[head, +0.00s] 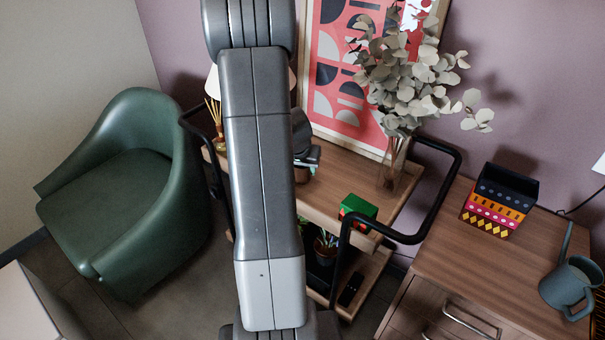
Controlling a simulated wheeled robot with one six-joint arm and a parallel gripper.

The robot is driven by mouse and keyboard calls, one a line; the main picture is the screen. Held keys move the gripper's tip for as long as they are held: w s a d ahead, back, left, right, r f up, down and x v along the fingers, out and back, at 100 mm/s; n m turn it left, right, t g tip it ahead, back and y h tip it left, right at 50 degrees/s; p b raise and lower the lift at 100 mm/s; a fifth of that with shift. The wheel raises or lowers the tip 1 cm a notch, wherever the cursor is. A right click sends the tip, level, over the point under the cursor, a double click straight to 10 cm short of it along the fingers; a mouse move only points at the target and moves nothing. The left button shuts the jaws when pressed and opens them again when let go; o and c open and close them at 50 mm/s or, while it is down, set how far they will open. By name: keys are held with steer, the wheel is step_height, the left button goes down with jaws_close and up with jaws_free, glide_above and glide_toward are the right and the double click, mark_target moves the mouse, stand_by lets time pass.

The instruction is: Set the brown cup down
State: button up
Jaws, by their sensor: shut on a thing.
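My gripper (312,160) shows just right of my arm link, over the wooden top of the trolley (343,172). It is shut on the brown cup (301,175), of which only a small part shows below the fingers. My arm link hides the rest of the cup and most of the gripper. I cannot tell whether the cup's base touches the trolley top.
A green box (358,207) sits near the trolley's front edge, and a glass vase (390,175) with leafy stems stands right of the gripper. A black rail (440,180) bounds the right end. A framed print (335,85) leans behind. Trolley top between cup and vase is clear.

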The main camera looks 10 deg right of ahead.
steer(key=shift+f, duration=0.95)
steer(key=shift+f, duration=0.1)
steer(key=shift+f+b, duration=0.1)
steer(key=shift+b, duration=0.3)
steer(key=o, duration=1)
steer(key=shift+c, duration=0.2)
steer(key=shift+r+p, duration=0.4)
steer(key=shift+r, duration=0.2)
steer(key=p+v, duration=0.2)
steer(key=v, duration=0.9)
steer(key=shift+s, duration=0.25)
